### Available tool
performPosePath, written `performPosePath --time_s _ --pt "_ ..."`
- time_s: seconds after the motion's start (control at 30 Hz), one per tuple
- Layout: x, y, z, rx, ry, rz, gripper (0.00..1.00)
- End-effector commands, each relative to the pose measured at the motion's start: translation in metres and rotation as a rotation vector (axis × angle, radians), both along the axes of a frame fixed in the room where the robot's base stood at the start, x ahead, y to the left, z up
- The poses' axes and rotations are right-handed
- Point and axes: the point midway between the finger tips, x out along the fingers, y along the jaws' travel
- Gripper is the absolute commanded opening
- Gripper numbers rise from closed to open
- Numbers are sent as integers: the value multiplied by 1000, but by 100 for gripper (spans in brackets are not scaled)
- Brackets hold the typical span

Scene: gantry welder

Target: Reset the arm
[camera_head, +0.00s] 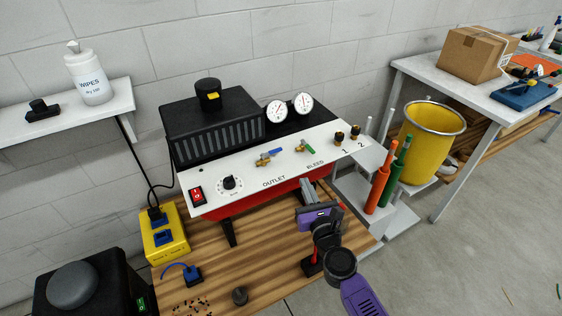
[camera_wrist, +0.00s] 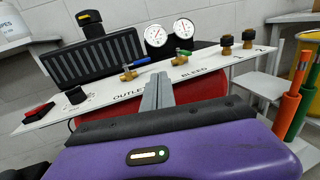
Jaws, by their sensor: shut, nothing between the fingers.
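My arm rises from the bottom of the head view, and my gripper (camera_head: 306,187) is in front of the white control panel (camera_head: 240,187), below the BLEED label. In the wrist view my gripper (camera_wrist: 158,92) has its two grey fingers together and empty, pointing at the panel between the OUTLET and BLEED labels. The blue-handled valve (camera_head: 268,157) and green-handled valve (camera_head: 305,149) are on the panel beyond the fingertips. I cannot tell whether the fingertips touch the panel; they appear apart from the valves.
The machine stands on a wooden bench (camera_head: 270,262). A red rocker switch (camera_head: 197,195) and black dial (camera_head: 231,183) are on the panel's left. Orange (camera_head: 377,185) and green tubes, a yellow bucket (camera_head: 428,140) and a side table (camera_head: 410,68) are at the right. Grey floor is open at lower right.

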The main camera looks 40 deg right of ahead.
Motion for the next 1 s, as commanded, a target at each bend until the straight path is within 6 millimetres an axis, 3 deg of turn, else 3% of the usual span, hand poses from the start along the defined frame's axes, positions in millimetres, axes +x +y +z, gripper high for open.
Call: performPosePath --time_s 0.33,0.47,0.57,0.67,1.0 --pt "-1 0 0 -34 20 0 0" --pt "0 1 7 -218 110 -1 0" --pt "-2 5 30 -490 213 -7 0" --pt "-18 21 42 -800 359 -6 0" --pt "-119 120 61 -1942 843 60 0"
